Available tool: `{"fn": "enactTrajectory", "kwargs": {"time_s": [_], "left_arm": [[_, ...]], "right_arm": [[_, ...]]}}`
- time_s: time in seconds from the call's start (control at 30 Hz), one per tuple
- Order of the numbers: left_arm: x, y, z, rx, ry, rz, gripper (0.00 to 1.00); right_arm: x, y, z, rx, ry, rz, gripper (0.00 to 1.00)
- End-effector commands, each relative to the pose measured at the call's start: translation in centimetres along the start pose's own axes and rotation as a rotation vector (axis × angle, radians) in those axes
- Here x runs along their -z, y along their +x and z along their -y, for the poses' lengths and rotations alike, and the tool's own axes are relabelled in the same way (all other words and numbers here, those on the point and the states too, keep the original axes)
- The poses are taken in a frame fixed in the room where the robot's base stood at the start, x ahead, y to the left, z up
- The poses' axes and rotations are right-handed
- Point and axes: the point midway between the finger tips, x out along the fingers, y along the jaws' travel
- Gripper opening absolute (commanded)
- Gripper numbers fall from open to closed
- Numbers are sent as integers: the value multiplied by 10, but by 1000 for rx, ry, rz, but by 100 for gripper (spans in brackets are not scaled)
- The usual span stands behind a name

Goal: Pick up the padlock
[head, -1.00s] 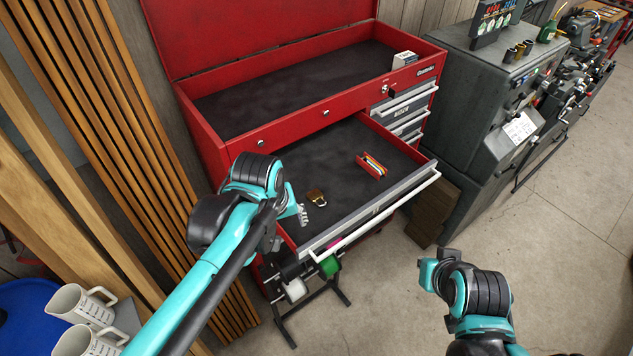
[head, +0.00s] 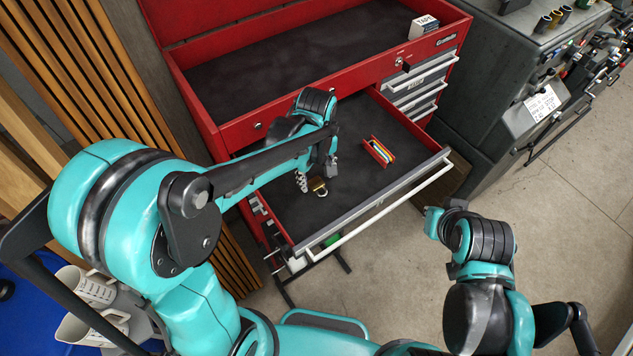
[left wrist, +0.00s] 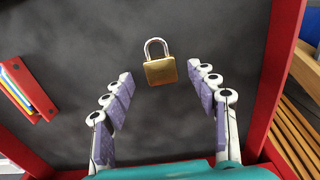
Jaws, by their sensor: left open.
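The padlock (left wrist: 160,70) has a brass body and a silver shackle. It lies flat on the dark lining of the open drawer (head: 350,205). In the head view the padlock (head: 318,187) shows just beside my left gripper's fingers. My left gripper (head: 315,178) is over the drawer and points down. In the left wrist view my left gripper (left wrist: 168,95) is open, and the padlock lies ahead, between the lines of its two fingers and just beyond the tips. Nothing is between the fingers. My right gripper (head: 435,220) is outside the drawer at the right; its fingers are not clear.
A red holder with coloured items (head: 378,151) lies in the drawer, right of the padlock. The red tool chest (head: 215,130) rises behind, with a small box (head: 424,27) on top. The drawer's front rail (head: 385,210) borders the near side.

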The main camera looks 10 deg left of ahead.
Motion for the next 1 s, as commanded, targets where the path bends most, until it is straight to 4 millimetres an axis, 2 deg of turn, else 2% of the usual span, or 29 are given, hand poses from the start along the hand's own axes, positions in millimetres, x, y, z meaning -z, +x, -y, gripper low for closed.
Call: {"fn": "enactTrajectory", "kwargs": {"time_s": [0.13,0.37,0.47,0.6,1.0], "left_arm": [[0,15,0,0,0,0,59],[0,17,1,0,0,0,59],[0,17,1,0,0,0,38],[0,17,0,0,1,0,2],[0,12,0,0,1,0,2]], "right_arm": [[0,0,0,0,0,0,0],[0,0,0,0,0,0,0],[0,0,0,0,0,0,0],[0,0,0,0,0,0,0],[0,0,0,0,0,0,0]]}}
